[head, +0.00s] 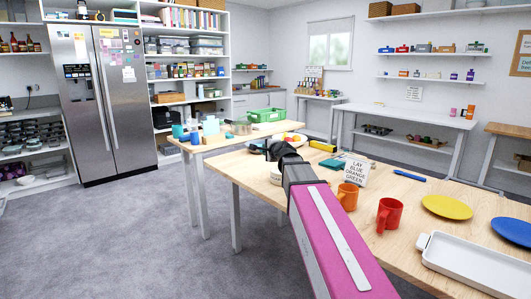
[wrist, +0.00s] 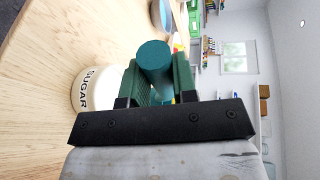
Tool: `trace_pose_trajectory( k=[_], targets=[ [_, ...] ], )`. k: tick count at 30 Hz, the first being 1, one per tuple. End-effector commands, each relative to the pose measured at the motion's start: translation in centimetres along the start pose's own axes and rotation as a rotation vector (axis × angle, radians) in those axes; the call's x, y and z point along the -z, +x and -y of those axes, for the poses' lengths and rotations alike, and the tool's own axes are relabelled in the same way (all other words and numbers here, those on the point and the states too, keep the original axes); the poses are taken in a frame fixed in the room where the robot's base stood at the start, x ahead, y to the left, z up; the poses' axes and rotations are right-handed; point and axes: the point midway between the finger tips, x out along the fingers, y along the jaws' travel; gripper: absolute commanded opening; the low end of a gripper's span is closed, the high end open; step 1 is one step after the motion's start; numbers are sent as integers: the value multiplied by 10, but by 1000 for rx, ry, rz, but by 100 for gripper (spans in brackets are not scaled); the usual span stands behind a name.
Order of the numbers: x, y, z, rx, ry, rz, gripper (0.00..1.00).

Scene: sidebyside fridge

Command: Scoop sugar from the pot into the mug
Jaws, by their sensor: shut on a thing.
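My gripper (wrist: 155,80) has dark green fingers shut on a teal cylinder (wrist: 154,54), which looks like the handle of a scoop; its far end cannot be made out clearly. The cream sugar pot (wrist: 92,90), marked SUGAR, stands on the wooden table beside the fingers, to their left in the wrist view. In the head view my gripper (head: 278,150) is over the table's far left part, and the pot (head: 276,173) is partly hidden by my arm. An orange mug (head: 348,197) and a red mug (head: 388,215) stand upright right of my arm. The mugs' insides are not clear.
A sign (head: 356,172) stands behind the orange mug, near a teal flat item (head: 331,163) and a blue bar (head: 409,176). A yellow plate (head: 447,207), a blue plate (head: 514,231) and a white tray (head: 480,266) lie to the right. Bare tabletop surrounds the mugs.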

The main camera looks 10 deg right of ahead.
Motion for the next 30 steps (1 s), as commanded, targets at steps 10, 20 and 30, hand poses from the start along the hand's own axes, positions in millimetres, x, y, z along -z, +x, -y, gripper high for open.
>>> trace_pose_trajectory(
  k=[10,20,30],
  targets=[
    [-7,4,-6,11,-9,34,2],
    [-5,4,-5,6,7,35,2],
    [6,8,3,-36,114,57,2]
  ],
)
